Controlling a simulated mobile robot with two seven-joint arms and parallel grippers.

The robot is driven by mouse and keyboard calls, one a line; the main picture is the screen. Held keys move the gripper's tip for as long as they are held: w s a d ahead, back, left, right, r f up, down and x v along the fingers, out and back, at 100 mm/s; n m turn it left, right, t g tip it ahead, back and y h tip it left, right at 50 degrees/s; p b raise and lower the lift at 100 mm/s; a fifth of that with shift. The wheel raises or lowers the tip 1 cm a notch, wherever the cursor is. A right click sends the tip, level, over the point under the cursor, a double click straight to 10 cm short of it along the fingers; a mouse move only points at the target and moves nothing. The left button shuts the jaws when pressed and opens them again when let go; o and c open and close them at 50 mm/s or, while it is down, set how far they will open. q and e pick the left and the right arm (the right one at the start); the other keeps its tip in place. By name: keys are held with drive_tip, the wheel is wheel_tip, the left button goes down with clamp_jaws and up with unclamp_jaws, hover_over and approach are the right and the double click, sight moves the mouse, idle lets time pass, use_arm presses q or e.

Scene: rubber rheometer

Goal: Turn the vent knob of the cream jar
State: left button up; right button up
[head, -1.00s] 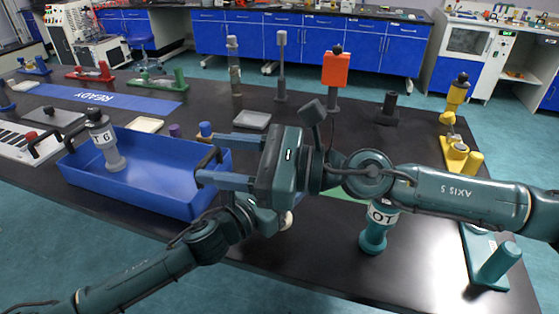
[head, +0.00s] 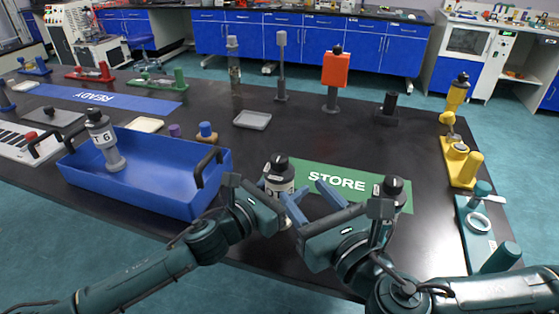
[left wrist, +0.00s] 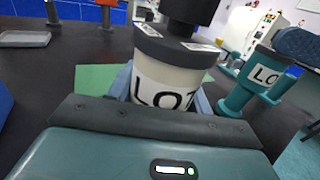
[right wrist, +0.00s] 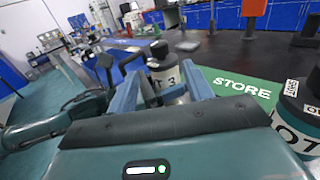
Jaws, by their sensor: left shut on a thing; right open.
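The cream jar (head: 279,181) has a dark lid with a black knob (head: 280,162) on top and stands near the front edge of the bench. In the left wrist view the jar (left wrist: 165,88) is upright with part of a LOT label showing, and my left gripper (head: 268,205) is shut on its body. My right gripper (head: 300,190) is open on the jar's right side, its blue fingers pointing at it. In the right wrist view the jar (right wrist: 163,74) and its knob (right wrist: 159,49) appear between the fingers, apparently beyond the tips; contact cannot be told.
A teal jar (right wrist: 298,118) with a LOT label stands close beside my right gripper. The green STORE mat (head: 335,181) lies behind. A blue tray (head: 150,187) holding a grey labelled jar (head: 104,143) is at left. A yellow fixture (head: 460,163) stands at right.

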sight(284, 168)
drive_tip(key=x, duration=1)
drive_tip(key=shift+w, duration=0.15)
drive_tip(key=shift+c, duration=0.5)
drive_tip(key=c, duration=0.9)
drive_tip(key=shift+o, duration=0.2)
